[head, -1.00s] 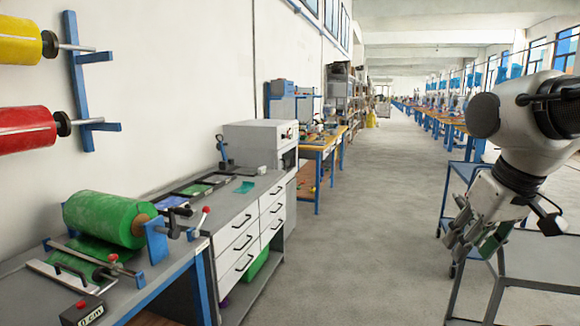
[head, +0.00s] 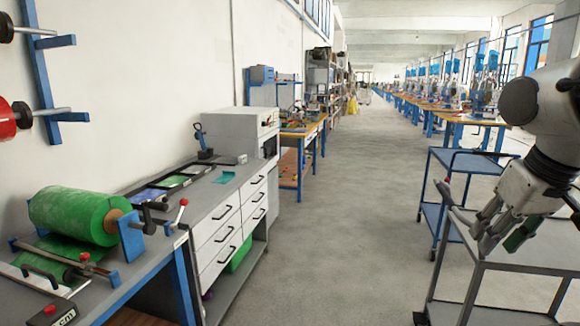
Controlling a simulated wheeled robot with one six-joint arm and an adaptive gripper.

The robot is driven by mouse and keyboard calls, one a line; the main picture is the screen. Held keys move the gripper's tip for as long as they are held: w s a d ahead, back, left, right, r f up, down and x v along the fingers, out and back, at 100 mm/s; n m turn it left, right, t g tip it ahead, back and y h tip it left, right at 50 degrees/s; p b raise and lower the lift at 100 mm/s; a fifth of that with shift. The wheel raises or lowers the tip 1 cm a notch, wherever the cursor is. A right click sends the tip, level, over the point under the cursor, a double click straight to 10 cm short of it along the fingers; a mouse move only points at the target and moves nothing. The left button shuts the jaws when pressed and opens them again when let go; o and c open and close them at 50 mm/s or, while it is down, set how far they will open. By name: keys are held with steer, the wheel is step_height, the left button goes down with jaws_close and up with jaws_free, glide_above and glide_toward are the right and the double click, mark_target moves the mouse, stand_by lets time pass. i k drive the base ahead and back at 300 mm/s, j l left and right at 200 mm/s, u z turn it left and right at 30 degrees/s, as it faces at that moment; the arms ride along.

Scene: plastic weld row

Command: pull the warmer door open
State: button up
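A pale grey-white box-shaped cabinet (head: 240,132) stands at the far end of the left workbench and looks like the warmer. Its front faces right and is seen at a steep angle, with a small control panel (head: 268,120) at the top. I cannot make out its door edge or handle, nor whether the door is open. My gripper (head: 497,236) hangs at the right, over a grey trolley and far from the cabinet, across the aisle. A green piece shows at its fingers; I cannot tell whether it is held or part of the gripper.
The left bench (head: 215,190) has white drawers with dark handles. A green film roll (head: 75,214) sits on the nearer table. A grey metal trolley (head: 540,256) and a blue trolley (head: 470,162) stand at the right. The grey floor (head: 340,220) between is clear.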

mark_target(259, 143)
steer(key=i, duration=3.6)
steer(key=i+l+u, duration=0.2)
steer(key=i, duration=0.2)
steer(key=i+u, duration=0.15)
steer(key=i, duration=0.2)
steer(key=i+l+u, duration=0.2)
steer(key=i, duration=0.2)
